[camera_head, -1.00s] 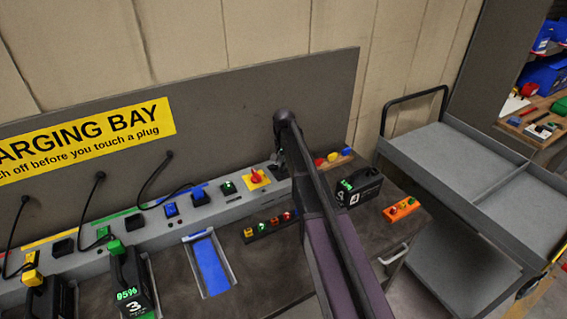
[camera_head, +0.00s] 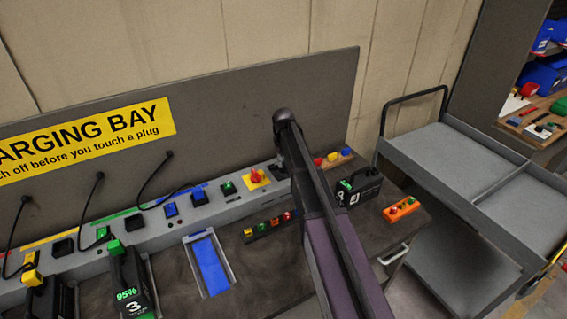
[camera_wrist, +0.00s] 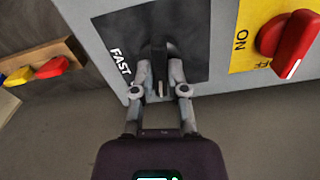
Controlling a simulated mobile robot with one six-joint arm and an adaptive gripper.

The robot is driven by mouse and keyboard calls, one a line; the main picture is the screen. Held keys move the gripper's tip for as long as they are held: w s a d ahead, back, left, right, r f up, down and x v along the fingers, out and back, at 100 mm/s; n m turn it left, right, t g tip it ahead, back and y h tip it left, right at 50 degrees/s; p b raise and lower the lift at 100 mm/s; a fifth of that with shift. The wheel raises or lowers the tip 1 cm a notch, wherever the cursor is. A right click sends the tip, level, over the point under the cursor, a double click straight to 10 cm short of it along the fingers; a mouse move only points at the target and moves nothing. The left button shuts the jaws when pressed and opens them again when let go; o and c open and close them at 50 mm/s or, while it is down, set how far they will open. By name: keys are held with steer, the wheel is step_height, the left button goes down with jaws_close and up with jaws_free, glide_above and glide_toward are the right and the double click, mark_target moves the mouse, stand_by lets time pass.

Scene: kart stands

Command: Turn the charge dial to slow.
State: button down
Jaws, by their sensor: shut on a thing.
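In the wrist view the charge dial is a black knob (camera_wrist: 158,48) on a dark plate (camera_wrist: 192,25) on the grey charging console. White "FAST" lettering (camera_wrist: 120,62) is left of the knob; I see no "slow" label. My gripper (camera_wrist: 160,78) is shut on the knob, one finger on each side. The fingers cover part of the knob, and I cannot tell clearly which way it points. In the head view my arm hides the dial and the fingertips.
A red switch (camera_wrist: 290,42) on a yellow plate sits close right of the dial; it also shows in the head view (camera_head: 256,176). A wooden block with coloured knobs (camera_wrist: 40,70) is to the left. Battery 4 (camera_head: 360,188) stands on the bench beside my arm.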

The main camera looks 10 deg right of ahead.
steer(key=shift+n, duration=1)
steer(key=c, duration=0.7)
jaws_free()
steer(key=shift+o, duration=0.2)
steer(key=shift+m, duration=0.3)
